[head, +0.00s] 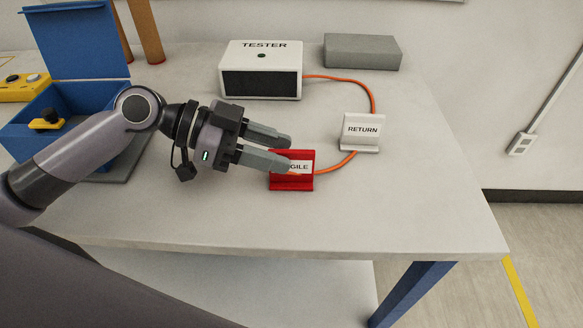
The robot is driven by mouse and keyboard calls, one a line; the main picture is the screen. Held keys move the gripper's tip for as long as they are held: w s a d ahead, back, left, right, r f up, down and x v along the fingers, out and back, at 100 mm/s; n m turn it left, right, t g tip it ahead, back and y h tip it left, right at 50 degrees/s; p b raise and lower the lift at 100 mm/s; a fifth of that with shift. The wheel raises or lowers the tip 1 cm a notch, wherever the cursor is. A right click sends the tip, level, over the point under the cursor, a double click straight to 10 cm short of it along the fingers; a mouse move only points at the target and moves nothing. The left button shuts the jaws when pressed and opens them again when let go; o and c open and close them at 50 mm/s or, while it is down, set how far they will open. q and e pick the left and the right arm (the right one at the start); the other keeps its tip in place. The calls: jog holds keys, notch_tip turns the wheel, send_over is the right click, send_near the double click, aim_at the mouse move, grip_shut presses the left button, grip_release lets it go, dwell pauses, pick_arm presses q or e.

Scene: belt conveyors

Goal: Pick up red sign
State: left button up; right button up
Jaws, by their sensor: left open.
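The red sign (292,183) stands upright on the table. It has a white label ending in "GILE"; the rest of the label is hidden by my gripper. My left gripper (287,151) reaches in from the left, with its fingers pointing right. It is open and looks empty. One fingertip overlaps the upper left of the red sign in the picture; I cannot tell whether it touches. My right gripper does not show.
A white RETURN sign (361,131) stands behind and right of the red sign. An orange cable (372,98) curves from the TESTER box (261,84). A grey block (362,51) is at the back. A blue open box (76,92) is at left. The table's front right (420,210) is clear.

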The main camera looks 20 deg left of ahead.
aim_at(288, 151)
pick_arm(q)
jog(key=d, duration=0.1)
jog(key=w+d, duration=0.1)
jog(key=d, duration=0.1)
jog(key=shift+d+f+p, duration=0.2)
jog(key=shift+d+p, duration=0.1)
jog(key=shift+p, duration=0.1)
jog(key=shift+w+d+f, duration=0.1)
jog(key=shift+d+f, duration=0.25)
jog(key=shift+d, duration=0.15)
grip_shut()
jog(key=shift+r, duration=0.15)
